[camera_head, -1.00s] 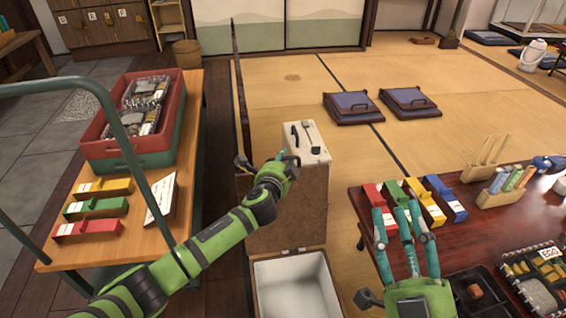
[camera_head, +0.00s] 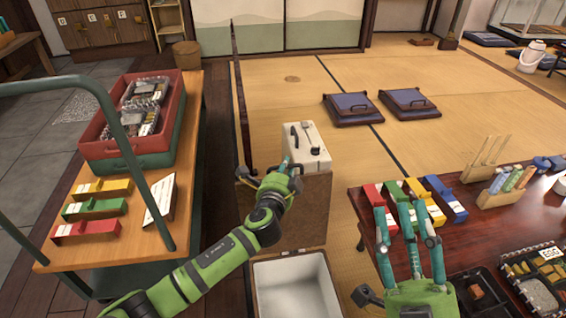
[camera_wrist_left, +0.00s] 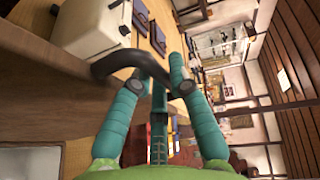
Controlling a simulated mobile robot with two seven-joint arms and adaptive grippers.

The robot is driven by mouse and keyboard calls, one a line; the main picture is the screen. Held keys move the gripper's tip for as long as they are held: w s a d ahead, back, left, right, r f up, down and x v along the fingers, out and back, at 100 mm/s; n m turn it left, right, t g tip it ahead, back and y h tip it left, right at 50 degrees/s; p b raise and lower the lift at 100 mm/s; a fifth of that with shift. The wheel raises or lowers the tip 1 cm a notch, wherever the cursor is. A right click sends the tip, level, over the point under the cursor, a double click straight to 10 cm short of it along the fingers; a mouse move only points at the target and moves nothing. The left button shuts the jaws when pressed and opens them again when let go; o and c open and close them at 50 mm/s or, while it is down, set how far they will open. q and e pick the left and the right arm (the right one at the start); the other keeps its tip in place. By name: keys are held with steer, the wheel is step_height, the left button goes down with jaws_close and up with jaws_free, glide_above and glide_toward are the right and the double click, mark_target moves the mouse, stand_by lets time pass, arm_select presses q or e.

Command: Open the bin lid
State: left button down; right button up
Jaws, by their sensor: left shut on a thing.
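My left gripper (camera_head: 287,165) is at the top of a brown box-like body (camera_head: 305,212), beside a white box (camera_head: 310,154) with dark fittings. In the left wrist view its teal fingers (camera_wrist_left: 158,92) are closed around a dark curved handle (camera_wrist_left: 125,62).
A wooden cart (camera_head: 150,245) with a red crate (camera_head: 105,140) and coloured boxes stands on the left. A dark low table (camera_head: 480,230) with coloured boxes and food trays is on the right. Tatami behind is mostly free, with two dark cushions (camera_head: 352,106).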

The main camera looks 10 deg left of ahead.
arm_select(q)
steer(key=shift+s+d+r+p, duration=0.1)
steer(key=shift+s+d+p, duration=0.2)
steer(key=shift+s, duration=0.35)
steer(key=shift+s+d+p, duration=0.25)
steer(key=shift+s, duration=0.35)
arm_select(e)
steer(key=w+d+f+m+g+h, duration=0.1)
steer(key=w+f+g+h, duration=0.2)
steer(key=f, duration=0.4)
steer(key=shift+w+d+g, duration=0.2)
steer(key=shift+w+g, duration=0.2)
steer(key=shift+w, duration=0.15)
steer(key=shift+f, duration=0.1)
arm_select(q)
steer(key=c, duration=1.4)
jaws_free()
steer(key=s, duration=0.4)
steer(key=s+r, duration=0.1)
steer(key=s, duration=0.7)
steer(key=shift+r, duration=0.3)
